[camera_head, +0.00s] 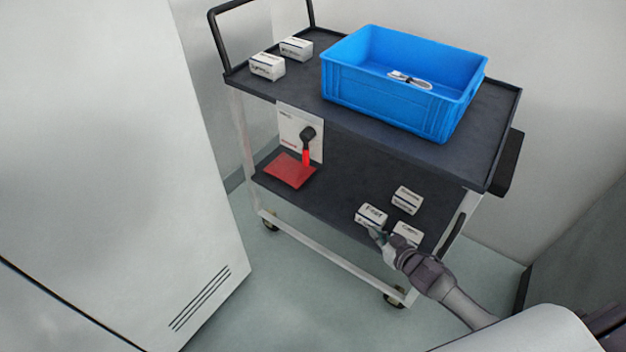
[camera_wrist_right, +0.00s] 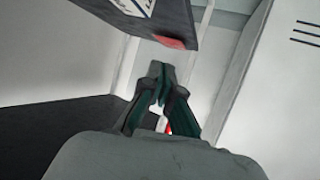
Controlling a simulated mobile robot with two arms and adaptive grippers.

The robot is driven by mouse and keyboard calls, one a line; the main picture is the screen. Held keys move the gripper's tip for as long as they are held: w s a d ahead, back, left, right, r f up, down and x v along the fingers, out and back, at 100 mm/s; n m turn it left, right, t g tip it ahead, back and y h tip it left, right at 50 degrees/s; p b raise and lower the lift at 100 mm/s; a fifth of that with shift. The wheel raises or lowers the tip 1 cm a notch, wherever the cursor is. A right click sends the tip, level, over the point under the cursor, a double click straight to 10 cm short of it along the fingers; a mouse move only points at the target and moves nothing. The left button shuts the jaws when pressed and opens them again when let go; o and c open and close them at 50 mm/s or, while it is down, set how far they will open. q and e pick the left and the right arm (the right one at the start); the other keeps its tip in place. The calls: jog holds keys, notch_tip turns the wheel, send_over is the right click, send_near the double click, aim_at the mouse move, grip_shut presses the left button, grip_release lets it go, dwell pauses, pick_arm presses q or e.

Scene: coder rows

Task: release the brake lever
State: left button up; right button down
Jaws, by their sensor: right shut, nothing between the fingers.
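The brake lever (camera_head: 306,153) is a red arm with a black knob at its top. It stands in front of a white plate (camera_head: 290,122) under the trolley's top deck, at the left. A red mat (camera_head: 291,170) lies on the lower shelf beside it. My right gripper (camera_head: 375,234) is shut and empty at the front of the lower shelf, close to a white box (camera_head: 370,214). It is well to the right of the lever. In the right wrist view the fingers (camera_wrist_right: 157,72) are together. I cannot clearly make out the lever there. My left gripper is out of view.
A blue crate (camera_head: 345,88) with a small white item inside stands on the trolley's top deck (camera_head: 290,88). Two white boxes (camera_head: 267,66) sit left of it. More boxes (camera_head: 407,200) sit near my right gripper. A tall pale cabinet (camera_head: 120,150) stands at the left.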

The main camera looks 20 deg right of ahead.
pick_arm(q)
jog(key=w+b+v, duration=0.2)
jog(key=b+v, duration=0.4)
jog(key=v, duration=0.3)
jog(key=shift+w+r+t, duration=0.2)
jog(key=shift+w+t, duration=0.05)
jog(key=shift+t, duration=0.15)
pick_arm(e)
jog(key=w+a+r+n+t+y, duration=0.1)
jog(key=w+a+r+y, duration=0.1)
jog(key=r, duration=0.5)
jog(key=w+a+r+n+t+y, duration=0.1)
jog(key=w+a+r+n+y, duration=0.1)
jog(key=a+r+y, duration=0.2)
notch_tip(320, 180, up, 4)
jog(key=shift+w+a+f+t, duration=0.2)
jog(key=shift+w+f+t, duration=0.05)
jog(key=shift+w+t, duration=0.15)
jog(key=b, duration=0.1)
send_near(308, 160)
pick_arm(q)
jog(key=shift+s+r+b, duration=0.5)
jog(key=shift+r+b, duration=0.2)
jog(key=shift+b, duration=0.15)
pick_arm(e)
jog(key=x, duration=0.7)
jog(key=shift+w+r, duration=0.1)
jog(key=shift+w, duration=0.1)
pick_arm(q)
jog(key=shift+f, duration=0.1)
